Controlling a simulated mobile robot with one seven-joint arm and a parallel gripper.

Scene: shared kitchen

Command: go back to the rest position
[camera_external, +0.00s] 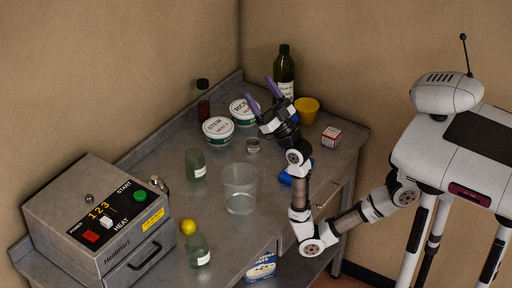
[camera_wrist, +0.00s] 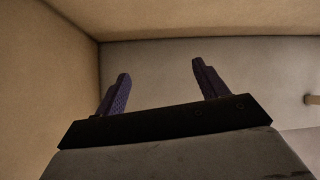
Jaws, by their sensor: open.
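My gripper (camera_external: 263,97) is raised above the back part of the metal counter in the external view. Its two purple fingers point up and are spread apart with nothing between them. In the wrist view my gripper (camera_wrist: 160,88) is also open and empty, with only bare walls and a corner behind it. My arm bends up from its elbow near the counter's front edge. The rest position itself is not marked in either view.
The counter (camera_external: 222,232) holds a heater box (camera_external: 95,220), a clear container (camera_external: 240,188), a yellow lemon (camera_external: 188,227), glass bottles (camera_external: 195,165), white tubs (camera_external: 218,130), a dark green bottle (camera_external: 284,72), a yellow bowl (camera_external: 307,110) and a small red-and-white box (camera_external: 331,137). Something blue lies behind my arm.

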